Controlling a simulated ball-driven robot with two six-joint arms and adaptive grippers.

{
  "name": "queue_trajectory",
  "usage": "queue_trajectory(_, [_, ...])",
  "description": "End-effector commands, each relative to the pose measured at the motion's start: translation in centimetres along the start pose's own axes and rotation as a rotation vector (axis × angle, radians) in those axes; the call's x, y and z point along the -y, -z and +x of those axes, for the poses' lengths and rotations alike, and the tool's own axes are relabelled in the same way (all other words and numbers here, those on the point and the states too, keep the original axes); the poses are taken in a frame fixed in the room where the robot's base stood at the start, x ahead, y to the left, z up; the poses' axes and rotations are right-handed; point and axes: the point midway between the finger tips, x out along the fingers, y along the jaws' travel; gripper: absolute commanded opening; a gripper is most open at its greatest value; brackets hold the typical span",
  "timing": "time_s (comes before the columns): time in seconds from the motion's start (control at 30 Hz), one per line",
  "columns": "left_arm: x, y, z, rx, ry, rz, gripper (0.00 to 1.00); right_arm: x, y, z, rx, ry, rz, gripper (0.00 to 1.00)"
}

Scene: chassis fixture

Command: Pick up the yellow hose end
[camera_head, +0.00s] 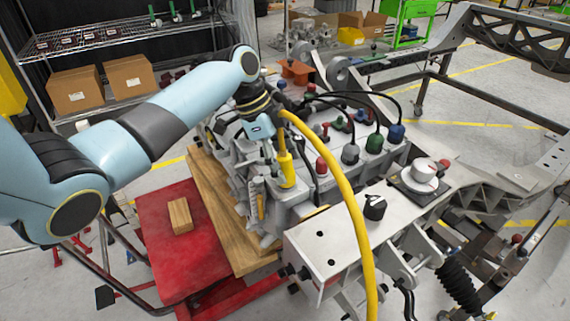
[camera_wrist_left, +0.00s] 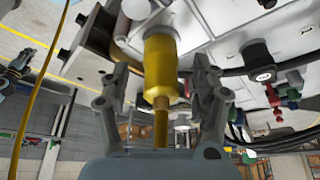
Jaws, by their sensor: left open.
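The yellow hose end (camera_head: 286,168) is a bright yellow cylinder at the end of the yellow hose (camera_head: 345,190), beside the grey chassis block in the head view. In the left wrist view the yellow hose end (camera_wrist_left: 160,68) stands between the two fingers, with its narrower stem toward the palm. My left gripper (camera_head: 268,162) points down at the block; in its wrist view the gripper (camera_wrist_left: 162,82) is open, with a gap on each side of the hose end. My right gripper is not in view.
The grey chassis block (camera_head: 325,185) carries several connectors with black cables, including a green one (camera_head: 375,143) and a blue one (camera_head: 397,132). A red cart (camera_head: 155,220) with a wooden block (camera_head: 180,216) stands at left. A wire shelf with cardboard boxes (camera_head: 75,90) is behind.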

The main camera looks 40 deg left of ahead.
Motion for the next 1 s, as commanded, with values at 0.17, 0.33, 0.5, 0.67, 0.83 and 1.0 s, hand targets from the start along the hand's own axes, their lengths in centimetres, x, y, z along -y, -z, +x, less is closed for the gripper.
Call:
queue_trajectory(0.17, [0.0,0.0,1.5,0.001,0.002,0.000,0.63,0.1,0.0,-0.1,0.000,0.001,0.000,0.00])
queue_trajectory(0.33, [0.1,0.0,1.5,0.001,0.002,0.001,0.63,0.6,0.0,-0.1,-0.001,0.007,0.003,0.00])
queue_trajectory(0.5, [0.1,0.0,1.5,0.001,0.002,0.001,0.45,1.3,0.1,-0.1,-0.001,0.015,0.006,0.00])
queue_trajectory(0.67, [0.1,0.0,1.5,0.001,0.002,0.000,0.24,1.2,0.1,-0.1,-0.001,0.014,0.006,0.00])
queue_trajectory(0.83, [0.1,0.0,1.5,0.001,0.002,0.000,0.01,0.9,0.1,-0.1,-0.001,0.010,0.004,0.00])
queue_trajectory(1.0, [0.1,0.0,1.5,0.001,0.002,0.001,0.00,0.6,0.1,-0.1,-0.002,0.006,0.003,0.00])
